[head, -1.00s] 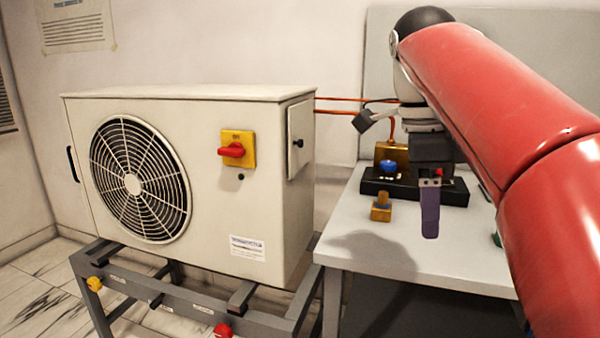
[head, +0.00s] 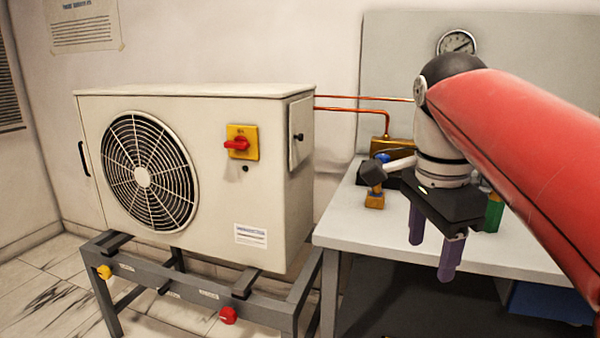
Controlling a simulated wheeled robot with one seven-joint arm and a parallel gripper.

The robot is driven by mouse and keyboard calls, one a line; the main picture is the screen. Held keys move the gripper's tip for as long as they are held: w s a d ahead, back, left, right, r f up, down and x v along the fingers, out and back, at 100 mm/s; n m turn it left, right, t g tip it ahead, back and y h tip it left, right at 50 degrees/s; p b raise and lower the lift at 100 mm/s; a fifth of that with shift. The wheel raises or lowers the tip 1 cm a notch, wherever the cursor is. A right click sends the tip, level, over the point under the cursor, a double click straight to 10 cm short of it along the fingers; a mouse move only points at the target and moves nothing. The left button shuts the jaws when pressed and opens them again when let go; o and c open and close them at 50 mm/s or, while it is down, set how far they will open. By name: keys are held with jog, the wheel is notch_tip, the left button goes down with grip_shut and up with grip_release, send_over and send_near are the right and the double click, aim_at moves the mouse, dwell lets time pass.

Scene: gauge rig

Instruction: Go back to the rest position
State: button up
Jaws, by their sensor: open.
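My gripper (head: 432,242) hangs from my red arm at the right, over the front part of the grey table (head: 345,225). Its two purple fingers are apart with nothing between them. Behind it, partly hidden by the wrist, stand a brass block (head: 397,151) with a blue knob (head: 381,157) and a small brass fitting (head: 375,199) on the table. A green object (head: 494,212) shows just right of the gripper.
A beige fan unit (head: 275,200) with a red switch (head: 237,144) stands on a grey frame (head: 190,284) at the left. Copper pipes (head: 350,110) run from it toward the brass block. A round gauge (head: 456,42) is on the back panel. A blue bin (head: 545,302) is under the table.

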jog(key=s+a+f+n+t, duration=0.1)
jog(key=s+f+n, duration=0.3)
jog(key=f+n, duration=0.4)
jog(key=s+a+f+n+t+y, duration=0.1)
jog(key=s+f+n+t, duration=0.2)
jog(key=f+n, duration=0.4)
notch_tip(320, 180, down, 4)
jog(key=shift+s+a+f+n+t, duration=0.2)
jog(key=shift+s+n+t, duration=0.15)
jog(key=shift+s, duration=0.4)
